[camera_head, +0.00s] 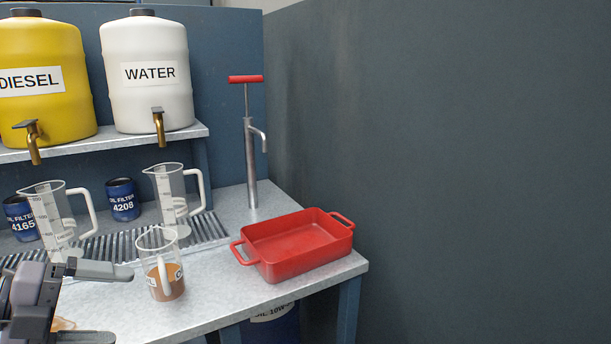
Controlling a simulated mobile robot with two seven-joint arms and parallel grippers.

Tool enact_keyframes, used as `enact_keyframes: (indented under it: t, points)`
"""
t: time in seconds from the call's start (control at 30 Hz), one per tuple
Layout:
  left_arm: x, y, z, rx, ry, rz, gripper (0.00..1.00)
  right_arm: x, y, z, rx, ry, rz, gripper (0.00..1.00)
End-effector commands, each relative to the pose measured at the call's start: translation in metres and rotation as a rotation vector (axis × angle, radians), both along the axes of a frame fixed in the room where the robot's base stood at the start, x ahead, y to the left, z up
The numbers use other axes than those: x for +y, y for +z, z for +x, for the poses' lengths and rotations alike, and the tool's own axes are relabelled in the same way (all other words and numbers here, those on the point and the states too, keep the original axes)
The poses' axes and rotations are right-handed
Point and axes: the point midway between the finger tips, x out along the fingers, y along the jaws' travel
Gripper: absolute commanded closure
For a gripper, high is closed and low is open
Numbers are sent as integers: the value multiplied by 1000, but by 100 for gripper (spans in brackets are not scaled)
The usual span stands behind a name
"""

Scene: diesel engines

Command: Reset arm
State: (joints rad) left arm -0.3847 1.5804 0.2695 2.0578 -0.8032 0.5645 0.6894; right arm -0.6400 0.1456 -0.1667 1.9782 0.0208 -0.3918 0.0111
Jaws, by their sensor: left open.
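My left gripper (112,304) reaches in from the lower left, above the front left part of the metal bench. Its two fingers point right and stand apart, with nothing between them. A small clear cup (159,262) with brown liquid stands upright on the bench just right of the fingers, apart from them. My right gripper is not in view.
Two measuring jugs (52,222) (170,190) stand by the drain grate (206,229). A red tray (297,246) sits at the bench's right end, before a hand pump (250,150). Yellow diesel (40,105) and white water (150,95) containers stand on a shelf. Oil filters (122,199) stand behind.

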Motion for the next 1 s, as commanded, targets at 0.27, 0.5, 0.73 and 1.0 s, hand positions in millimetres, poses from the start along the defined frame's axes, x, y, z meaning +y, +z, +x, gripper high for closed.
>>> enact_keyframes:
  t: [0.27, 0.5, 0.73, 1.0]
  points:
    - [26, -44, 4, 37, 327, -429, 0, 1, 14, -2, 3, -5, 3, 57]
    - [42, -108, -9, 141, 668, -705, 0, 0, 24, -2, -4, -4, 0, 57]
    - [30, -184, -42, 324, 991, -889, 0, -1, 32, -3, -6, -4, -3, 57]
    - [-34, -262, -98, 647, 1301, -1029, 0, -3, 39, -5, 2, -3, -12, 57]
